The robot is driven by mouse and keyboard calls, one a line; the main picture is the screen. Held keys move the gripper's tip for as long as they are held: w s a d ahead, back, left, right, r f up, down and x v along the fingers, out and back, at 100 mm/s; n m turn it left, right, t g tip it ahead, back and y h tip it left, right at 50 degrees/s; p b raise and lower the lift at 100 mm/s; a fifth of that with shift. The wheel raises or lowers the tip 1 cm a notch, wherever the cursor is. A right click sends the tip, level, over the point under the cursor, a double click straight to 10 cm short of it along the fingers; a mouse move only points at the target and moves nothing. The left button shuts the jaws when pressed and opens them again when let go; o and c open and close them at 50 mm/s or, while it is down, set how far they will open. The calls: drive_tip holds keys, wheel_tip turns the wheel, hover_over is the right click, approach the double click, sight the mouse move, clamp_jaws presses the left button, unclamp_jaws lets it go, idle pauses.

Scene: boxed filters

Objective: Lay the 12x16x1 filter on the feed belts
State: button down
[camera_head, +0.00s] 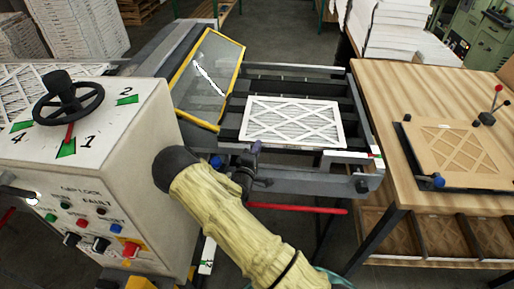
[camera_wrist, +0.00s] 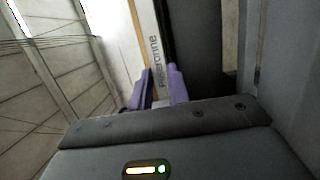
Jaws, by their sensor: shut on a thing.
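A white-framed pleated filter with a lattice face (camera_head: 293,123) lies roughly flat over the dark feed belts (camera_head: 290,86) of the machine in the head view. I cannot tell whether it touches them. Its size label is not readable. My gripper (camera_head: 256,148) is at the filter's near left edge, at the end of my yellow-sleeved arm. In the wrist view the purple fingers of my gripper (camera_wrist: 159,92) are shut on the filter's edge (camera_wrist: 152,45), which carries printed lettering. The fingers hide part of that edge.
A yellow-framed guard (camera_head: 208,80) stands tilted left of the belts. A control box with a handwheel (camera_head: 68,97) is at the near left. A wooden bench (camera_head: 430,95) at the right carries a brown lattice-faced panel (camera_head: 457,155). A red bar (camera_head: 300,208) runs below the belts' near rail.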

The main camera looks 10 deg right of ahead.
drive_tip(key=shift+s+d, duration=0.1)
drive_tip(key=shift+d, duration=0.2)
drive_tip(key=shift+a+f, duration=0.15)
drive_tip(key=shift+a, duration=0.05)
drive_tip(key=c, duration=1.3)
unclamp_jaws()
drive_tip(key=shift+s+a, duration=0.1)
drive_tip(key=shift+a, duration=0.15)
drive_tip(key=shift+c, duration=0.2)
drive_tip(key=shift+d, duration=0.15)
drive_tip(key=shift+r, duration=0.3)
drive_tip(key=b+v, duration=0.4)
drive_tip(key=v, duration=0.8)
